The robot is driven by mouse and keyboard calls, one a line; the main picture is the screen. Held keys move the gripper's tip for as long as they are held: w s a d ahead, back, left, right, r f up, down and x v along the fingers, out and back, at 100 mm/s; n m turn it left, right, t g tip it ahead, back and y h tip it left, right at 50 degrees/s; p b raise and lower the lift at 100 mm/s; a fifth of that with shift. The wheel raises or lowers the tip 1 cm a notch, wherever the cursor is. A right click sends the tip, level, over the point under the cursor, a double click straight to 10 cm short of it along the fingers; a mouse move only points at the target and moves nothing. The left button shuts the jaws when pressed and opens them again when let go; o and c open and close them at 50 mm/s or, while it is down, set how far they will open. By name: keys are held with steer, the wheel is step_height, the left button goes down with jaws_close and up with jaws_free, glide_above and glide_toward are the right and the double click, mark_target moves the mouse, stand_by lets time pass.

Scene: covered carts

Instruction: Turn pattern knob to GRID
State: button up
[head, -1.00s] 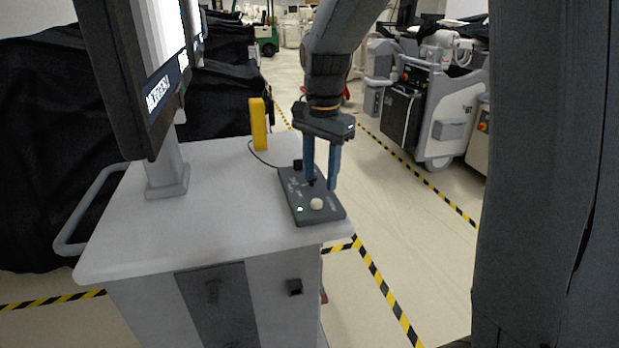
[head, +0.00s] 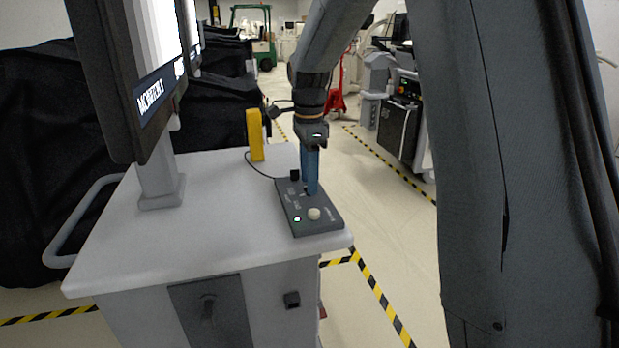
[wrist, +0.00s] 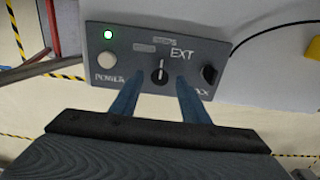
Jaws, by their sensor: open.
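The dark control box (head: 309,207) lies on the cart top near its right front edge. In the wrist view the small round pattern knob (wrist: 160,76) sits mid-panel, its white pointer line standing about straight up. EXT is readable to the upper right of the knob; two smaller labels above it are too blurred to read. My gripper (wrist: 158,82) is open, with one blue finger on each side of the knob and visible gaps between. In the head view the gripper (head: 311,190) is over the box, its fingers lined up one behind the other and hiding the knob.
A monitor (head: 130,75) stands on the cart's left.

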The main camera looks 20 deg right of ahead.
steer(key=shift+f, duration=0.4)
steer(key=c, duration=1.1)
steer(key=shift+o, duration=0.2)
steer(key=n+p, duration=0.2)
steer(key=n, duration=0.2)
steer(key=shift+r+p, duration=0.15)
steer(key=shift+p, duration=0.25)
steer(key=shift+n+p, duration=0.85)
steer(key=shift+n, duration=1.55)
